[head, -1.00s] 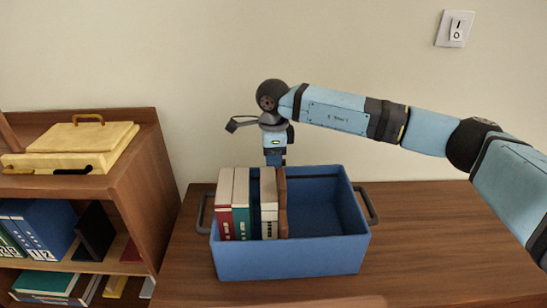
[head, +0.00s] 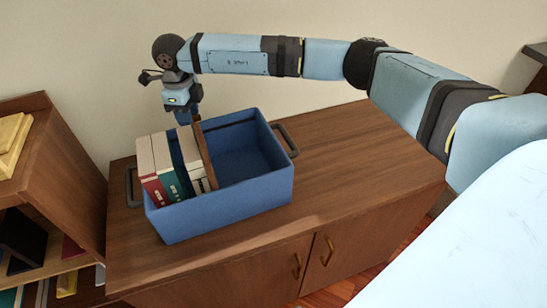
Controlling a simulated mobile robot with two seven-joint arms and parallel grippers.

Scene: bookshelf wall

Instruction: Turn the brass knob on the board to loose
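No brass knob shows in the head view. A thin brown upright board (head: 207,158) stands in the blue crate (head: 232,212), to the right of a row of books (head: 163,165); I cannot tell whether it is the task's board. My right gripper (head: 188,117) points down at the crate's far side, behind the books and near the board's far top end. Its fingertips are mostly hidden, so I cannot tell whether it is open or shut or touches anything. My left gripper is out of view.
The crate stands on a wooden cabinet (head: 340,160) with brass door handles (head: 328,251). The crate's right part is empty. A shelf unit (head: 65,165) stands to the left. The cabinet top right of the crate is clear. The wall is close behind.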

